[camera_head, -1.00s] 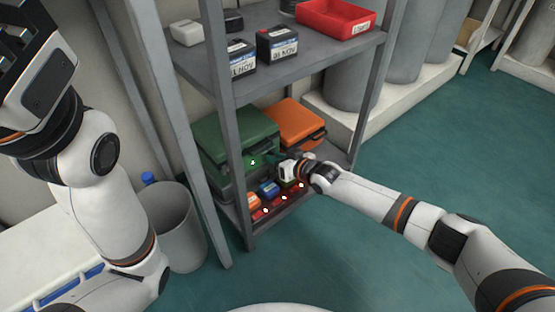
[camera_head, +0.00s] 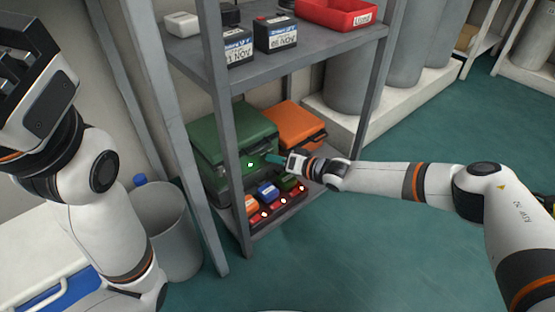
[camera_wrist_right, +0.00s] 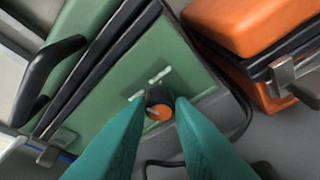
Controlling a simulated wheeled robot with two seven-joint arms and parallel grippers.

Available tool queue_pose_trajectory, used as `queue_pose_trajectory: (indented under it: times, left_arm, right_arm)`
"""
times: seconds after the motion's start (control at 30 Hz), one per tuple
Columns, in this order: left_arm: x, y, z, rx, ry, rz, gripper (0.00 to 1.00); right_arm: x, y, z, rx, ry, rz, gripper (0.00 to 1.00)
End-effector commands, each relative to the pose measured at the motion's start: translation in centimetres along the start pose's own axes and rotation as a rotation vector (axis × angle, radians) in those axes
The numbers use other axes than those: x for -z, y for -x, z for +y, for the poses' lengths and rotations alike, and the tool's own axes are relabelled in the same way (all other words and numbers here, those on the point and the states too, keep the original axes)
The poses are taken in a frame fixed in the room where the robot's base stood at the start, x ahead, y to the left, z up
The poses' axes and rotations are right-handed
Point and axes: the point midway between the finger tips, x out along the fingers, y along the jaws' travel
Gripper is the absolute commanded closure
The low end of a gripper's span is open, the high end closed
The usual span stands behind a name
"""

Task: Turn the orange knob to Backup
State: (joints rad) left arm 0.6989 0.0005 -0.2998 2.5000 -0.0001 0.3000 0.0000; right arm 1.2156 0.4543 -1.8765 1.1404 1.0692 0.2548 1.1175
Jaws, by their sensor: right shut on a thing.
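The orange knob (camera_wrist_right: 159,113) has a dark rim and sits on the front face of the green case (camera_wrist_right: 205,90). The green case (camera_head: 215,130) stands on the lower shelf in the head view. My right gripper (camera_head: 271,158) reaches the case front from the right. In the right wrist view its teal fingers (camera_wrist_right: 158,108) are shut on the knob, one on each side. Pale marks (camera_wrist_right: 152,84) lie beside the knob, too blurred to read. In the head view the knob is hidden at the fingertips. My left gripper (camera_head: 22,42) is raised at the upper left, away from the shelf; its jaw opening is unclear.
An orange case (camera_head: 295,122) stands beside the green one. Chargers with small batteries (camera_head: 268,190) sit in front, below my right gripper. A grey shelf post (camera_head: 232,150) rises in front of the green case. The upper shelf (camera_head: 300,65) overhangs. Floor to the right is clear.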

Motion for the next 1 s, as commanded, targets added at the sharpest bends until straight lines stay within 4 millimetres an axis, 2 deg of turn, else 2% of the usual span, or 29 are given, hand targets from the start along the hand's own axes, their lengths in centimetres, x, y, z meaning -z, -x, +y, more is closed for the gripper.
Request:
queue_pose_trajectory:
  times: [0.3,0.73,0.77,0.8,0.87,1.0]
  left_arm:
    - [0.07,-0.21,0.04,0.0,0.0,0.0,0.63]
    - [0.05,-0.23,0.03,0.001,0.0,-0.001,0.63]
    - [0.05,-0.23,0.03,0.001,0.0,-0.001,0.63]
    - [0.04,-0.23,0.03,0.001,0.0,-0.002,0.63]
    - [0.05,-0.23,0.03,0.001,0.0,-0.001,0.63]
    - [0.04,-0.23,0.02,0.001,0.0,-0.002,0.63]
  right_arm:
    - [-0.11,0.03,-0.21,-0.024,-0.068,0.001,1.0]
    - [-0.11,0.03,-0.25,-0.026,-0.075,0.0,1.0]
    - [-0.12,0.03,-0.25,-0.026,-0.075,0.0,0.74]
    - [-0.11,0.02,-0.24,-0.026,-0.075,0.001,0.67]
    - [-0.09,0.02,-0.21,-0.027,-0.074,0.001,0.57]
    - [-0.06,0.0,-0.16,-0.028,-0.074,0.002,0.57]
